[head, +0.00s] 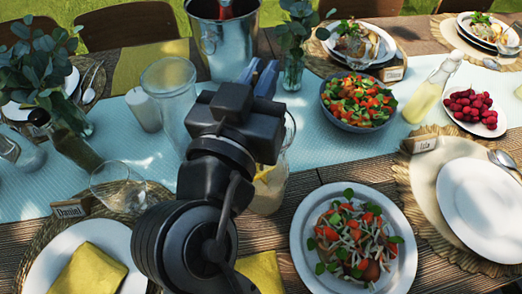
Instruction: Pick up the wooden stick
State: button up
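I cannot make out a wooden stick in the head view; my arm covers part of the table's middle. My gripper (259,72) is over the middle of the table, pointing away toward the metal bucket. Its two bluish fingertips show beyond the dark gripper body, but the gap between them is too small to judge. I see nothing clearly held between them. A glass pitcher (270,190) with yellowish contents stands partly hidden behind my arm.
A metal bucket (222,45), a tall glass vessel (170,85) and a white candle (143,110) stand near my gripper. A salad bowl (358,100), bottle (432,92), raspberry plate (474,112) and salad plate (300,235) lie right. A tilted wine glass (117,185) is left.

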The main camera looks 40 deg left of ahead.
grip_shut()
jog(key=shift+r, duration=0.1)
